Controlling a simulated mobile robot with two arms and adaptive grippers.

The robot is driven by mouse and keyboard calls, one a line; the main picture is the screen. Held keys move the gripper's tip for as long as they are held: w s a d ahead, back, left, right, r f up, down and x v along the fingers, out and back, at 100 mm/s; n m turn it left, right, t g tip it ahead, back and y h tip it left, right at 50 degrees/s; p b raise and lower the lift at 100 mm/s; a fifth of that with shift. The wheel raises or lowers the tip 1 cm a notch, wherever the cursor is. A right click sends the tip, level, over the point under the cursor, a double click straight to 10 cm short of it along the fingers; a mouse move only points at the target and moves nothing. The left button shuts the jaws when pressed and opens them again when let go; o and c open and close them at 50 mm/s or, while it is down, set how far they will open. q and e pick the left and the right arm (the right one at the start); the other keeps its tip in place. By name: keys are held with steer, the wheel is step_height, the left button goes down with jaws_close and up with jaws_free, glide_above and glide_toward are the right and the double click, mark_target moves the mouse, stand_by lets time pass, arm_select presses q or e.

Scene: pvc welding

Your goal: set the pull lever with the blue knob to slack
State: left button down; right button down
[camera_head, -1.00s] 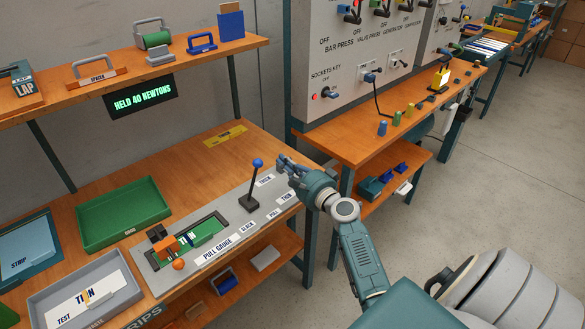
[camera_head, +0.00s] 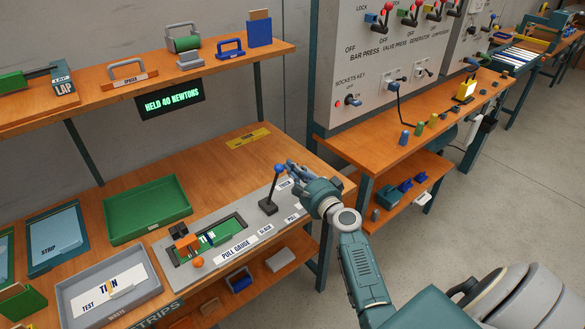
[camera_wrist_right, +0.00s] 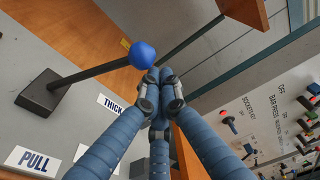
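The pull lever is a black rod on a black base (camera_head: 268,206) with a blue knob (camera_head: 278,169), standing on the grey pull gauge plate. The rod leans a little to the right in the head view. The slack label (camera_head: 265,230) and pull label (camera_head: 293,217) lie in front of it. In the right wrist view the blue knob (camera_wrist_right: 142,55) is just past and left of my right fingertips (camera_wrist_right: 160,82). Those fingers are drawn together with nothing between them. In the head view my right gripper (camera_head: 292,170) is right beside the knob; contact is unclear. My left gripper is out of view.
A display (camera_head: 170,99) reads HELD 40 NEWTONS. A green tray (camera_head: 146,232), a grey tray (camera_head: 66,308) and a blue strip tray (camera_head: 35,268) sit left on the bench. A switch panel (camera_head: 380,60) stands to the right. The wood behind the lever is mostly clear.

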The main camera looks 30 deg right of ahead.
steer(key=shift+a+r+n, duration=0.1)
steer(key=shift+a+n, duration=0.2)
steer(key=shift+a+r, duration=0.1)
steer(key=shift+a, duration=0.1)
steer(key=a+r+n+t+b, duration=0.1)
steer(key=a+n+b, duration=0.3)
steer(key=a+n, duration=0.4)
steer(key=shift+s+a+r+n+y, duration=0.3)
steer(key=shift+s+a+r+n, duration=0.1)
steer(key=shift+a, duration=0.6)
